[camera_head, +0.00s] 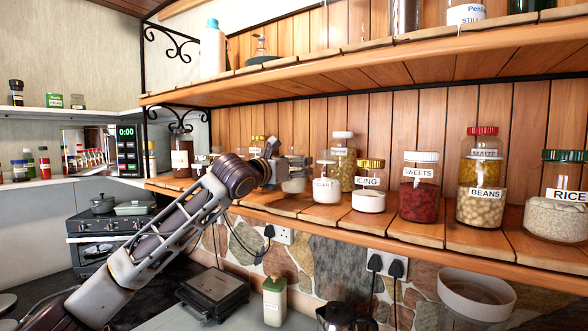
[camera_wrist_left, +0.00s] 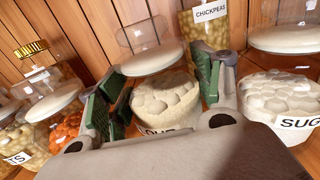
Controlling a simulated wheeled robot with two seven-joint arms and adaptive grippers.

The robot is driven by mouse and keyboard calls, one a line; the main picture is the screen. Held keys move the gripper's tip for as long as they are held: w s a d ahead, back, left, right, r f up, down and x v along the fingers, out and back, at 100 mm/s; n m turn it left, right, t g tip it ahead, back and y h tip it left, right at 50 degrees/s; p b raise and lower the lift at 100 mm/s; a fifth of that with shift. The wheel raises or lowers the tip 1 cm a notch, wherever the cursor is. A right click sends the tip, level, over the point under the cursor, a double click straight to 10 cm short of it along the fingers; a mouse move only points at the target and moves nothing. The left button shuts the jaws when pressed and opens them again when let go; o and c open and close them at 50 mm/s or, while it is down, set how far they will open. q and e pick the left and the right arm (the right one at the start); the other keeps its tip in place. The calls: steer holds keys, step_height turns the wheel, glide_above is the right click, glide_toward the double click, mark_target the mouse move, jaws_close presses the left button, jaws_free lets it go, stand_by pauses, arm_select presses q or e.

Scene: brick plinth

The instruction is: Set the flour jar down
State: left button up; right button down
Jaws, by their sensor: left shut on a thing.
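The flour jar (camera_wrist_left: 165,100), clear with pale contents and a partly hidden label ending in "LOUR", stands between the two green-padded fingers of my left gripper (camera_wrist_left: 155,92) in the left wrist view. The gripper is shut on it from both sides. In the head view my left gripper (camera_head: 281,170) reaches the lower wooden shelf (camera_head: 275,205), and part of the jar (camera_head: 294,183) shows just past it, left of the sugar jar. The jar looks near upright at the shelf; I cannot tell whether its base touches the wood. My right gripper is not in view.
The sugar jar (camera_head: 327,188) is close on the right, with chickpeas (camera_head: 342,165) behind. Icing (camera_head: 369,190), sweets (camera_head: 418,190) and beans (camera_head: 481,205) follow along the shelf. Other jars (camera_wrist_left: 62,110) stand left of the flour jar. The upper shelf (camera_head: 350,78) hangs above.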

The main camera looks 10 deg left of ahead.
arm_select(q)
steer(key=shift+f, duration=0.2)
steer(key=shift+f, duration=0.1)
steer(key=o, duration=1.4)
steer(key=shift+f, duration=0.1)
steer(key=shift+b+v, duration=1.35)
steer(key=shift+v, duration=4.7)
